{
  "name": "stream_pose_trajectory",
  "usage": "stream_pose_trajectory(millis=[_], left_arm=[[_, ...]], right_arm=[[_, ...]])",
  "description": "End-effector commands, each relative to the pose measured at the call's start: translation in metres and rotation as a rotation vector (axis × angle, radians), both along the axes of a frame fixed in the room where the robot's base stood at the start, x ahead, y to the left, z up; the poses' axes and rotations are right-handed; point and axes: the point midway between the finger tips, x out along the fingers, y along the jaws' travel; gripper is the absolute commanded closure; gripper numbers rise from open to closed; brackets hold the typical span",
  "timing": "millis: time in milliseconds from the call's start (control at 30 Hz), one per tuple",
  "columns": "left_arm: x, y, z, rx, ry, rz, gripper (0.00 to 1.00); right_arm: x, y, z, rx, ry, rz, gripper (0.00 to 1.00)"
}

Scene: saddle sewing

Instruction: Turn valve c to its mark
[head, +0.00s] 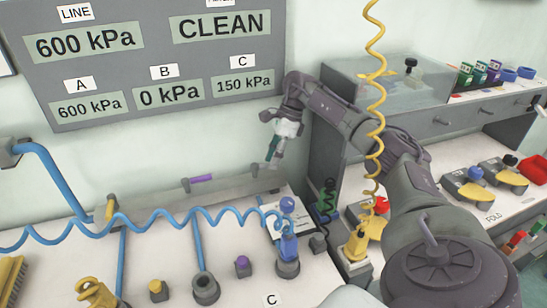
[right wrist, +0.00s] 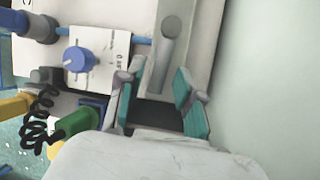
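A blue round knob (right wrist: 78,59) with a white pointer line sits on a white marked plate (right wrist: 103,66) in the right wrist view; I take it for valve c. The pointer line faces left in that view. In the head view the plate (head: 274,222) is partly hidden behind a blue tool standing by the C label (head: 271,299). My right gripper (head: 273,160) is above the back right of the bench, apart from the knob. Its teal-padded fingers (right wrist: 157,100) are open and empty. My left gripper is out of view.
The wall display (head: 160,62) reads 150 kPa under C. A grey rail (head: 190,193) runs along the back of the bench. A coiled blue hose (head: 150,222) crosses the bench. A coiled yellow hose (head: 377,95) hangs before my right arm.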

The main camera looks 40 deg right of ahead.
Motion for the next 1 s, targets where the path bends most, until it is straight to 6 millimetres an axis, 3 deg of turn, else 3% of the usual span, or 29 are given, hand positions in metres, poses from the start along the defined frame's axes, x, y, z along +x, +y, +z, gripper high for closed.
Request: stream_pose_trajectory(millis=[367, 800, 1000], left_arm=[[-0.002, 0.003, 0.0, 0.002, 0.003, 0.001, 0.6], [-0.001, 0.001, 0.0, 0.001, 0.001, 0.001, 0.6], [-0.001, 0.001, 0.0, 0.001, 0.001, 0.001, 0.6]], right_arm=[[0.0, 0.0, 0.005, -0.001, -0.001, 0.001, 0.58], [0.001, 0.0, 0.081, 0.0, -0.003, 0.001, 0.58], [0.0, 0.0, 0.098, 0.0, 0.0, 0.0, 0.58]])
